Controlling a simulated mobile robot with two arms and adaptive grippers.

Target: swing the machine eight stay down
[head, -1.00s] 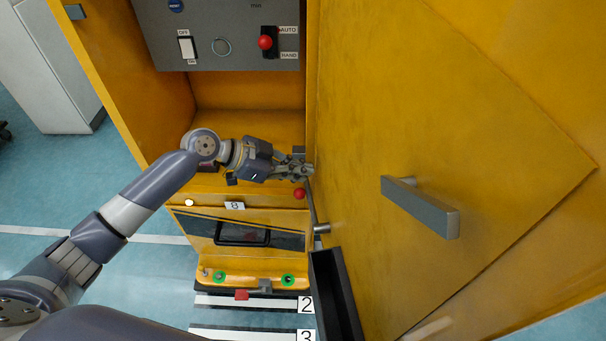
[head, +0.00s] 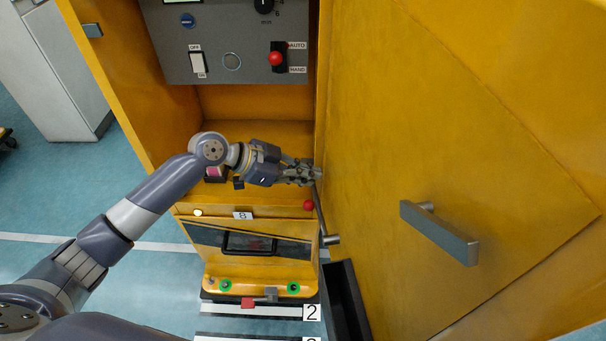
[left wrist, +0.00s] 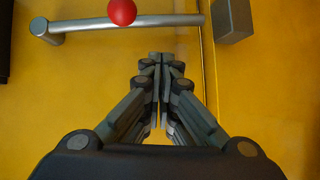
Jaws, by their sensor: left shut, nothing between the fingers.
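The stay is a grey metal rod (head: 321,215) beside the open yellow door, in the machine labelled 8 (head: 242,216). Its lower end meets a short round pin (head: 331,240); its upper part runs up towards my left gripper. In the left wrist view the rod (left wrist: 150,20) lies across the top, beyond my fingertips. My left gripper (head: 319,173) is shut and empty, at the right side of the opening near the door's inner edge. Its fingertips also show in the left wrist view (left wrist: 160,56), apart from the rod in the picture. My right gripper is out of view.
A red ball knob (head: 308,205) is by the rod, and shows in the left wrist view (left wrist: 122,12). A grey block (left wrist: 233,20) is near the rod's right end. The open door (head: 380,130) with a grey handle (head: 440,233) fills the right. A control panel (head: 235,45) is above.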

